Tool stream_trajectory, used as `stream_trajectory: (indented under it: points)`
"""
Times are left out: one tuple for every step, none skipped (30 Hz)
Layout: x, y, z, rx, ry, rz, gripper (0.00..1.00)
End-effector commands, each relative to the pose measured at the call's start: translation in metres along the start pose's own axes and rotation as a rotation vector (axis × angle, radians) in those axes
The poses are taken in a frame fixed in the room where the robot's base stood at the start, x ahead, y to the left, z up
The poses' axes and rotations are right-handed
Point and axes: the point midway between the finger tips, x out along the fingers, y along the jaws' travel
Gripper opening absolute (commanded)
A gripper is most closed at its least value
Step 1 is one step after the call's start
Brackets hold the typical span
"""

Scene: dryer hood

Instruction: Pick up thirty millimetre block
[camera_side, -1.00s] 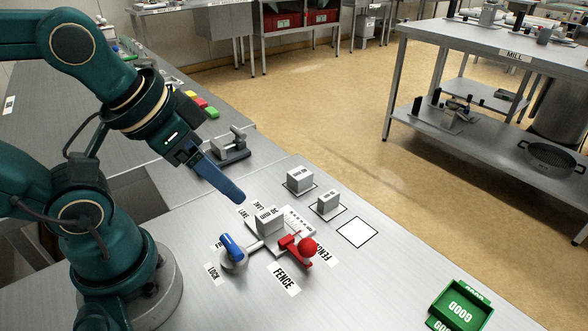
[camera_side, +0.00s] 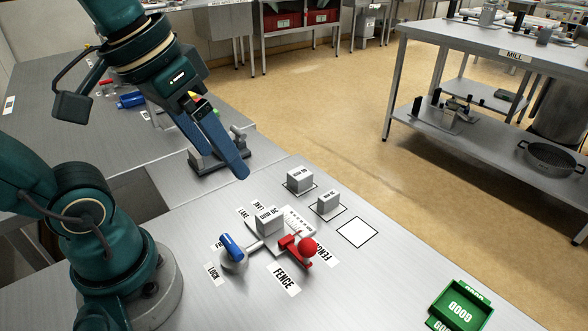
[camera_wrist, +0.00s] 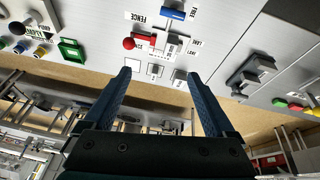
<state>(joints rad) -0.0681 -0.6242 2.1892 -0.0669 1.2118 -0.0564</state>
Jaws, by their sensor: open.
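A light grey block (camera_side: 269,220) sits on the measuring fixture (camera_side: 296,224), between the blue-handled lock lever (camera_side: 233,247) and the red-knobbed fence lever (camera_side: 302,247). Its upside-down label seems to read 30 mm. It also shows in the wrist view (camera_wrist: 172,47). Two smaller grey blocks, one at the back (camera_side: 299,180) and one nearer (camera_side: 328,203), stand on outlined white squares; their labels are too small to read surely. My gripper (camera_side: 222,172) is open and empty, pointing down, above and behind the fixture.
An empty white square (camera_side: 357,232) lies right of the blocks. A green tray (camera_side: 461,306) marked GOOD stands at the front right. A grey clamp-like device (camera_side: 218,155) stands behind my gripper. The bench between the squares and tray is clear.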

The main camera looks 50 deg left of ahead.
Motion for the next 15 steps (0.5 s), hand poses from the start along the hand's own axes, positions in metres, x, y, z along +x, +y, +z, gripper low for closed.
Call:
stream_trajectory:
  points:
    - [0.004,0.000,-0.001,-0.067,-0.057,0.010,0.90]
    - [0.005,0.001,-0.001,-0.106,-0.089,0.019,0.90]
    - [0.007,0.002,-0.001,-0.162,-0.134,0.031,0.90]
    - [0.009,0.003,-0.001,-0.205,-0.167,0.040,0.90]
    - [0.010,0.003,-0.002,-0.253,-0.206,0.050,0.90]
    - [0.012,0.005,-0.003,-0.318,-0.256,0.066,0.90]
    - [0.014,0.006,-0.004,-0.370,-0.297,0.079,0.90]
    - [0.015,0.006,-0.006,-0.427,-0.340,0.092,0.90]
    - [0.017,0.007,-0.008,-0.506,-0.400,0.113,0.90]
    - [0.018,0.008,-0.011,-0.567,-0.448,0.129,0.90]
    - [0.019,0.009,-0.014,-0.629,-0.493,0.147,0.90]
    - [0.020,0.009,-0.018,-0.712,-0.557,0.173,0.90]
    - [0.021,0.009,-0.022,-0.774,-0.603,0.193,0.90]
    - [0.021,0.009,-0.026,-0.834,-0.648,0.214,0.90]
    - [0.022,0.007,-0.032,-0.910,-0.707,0.242,0.90]
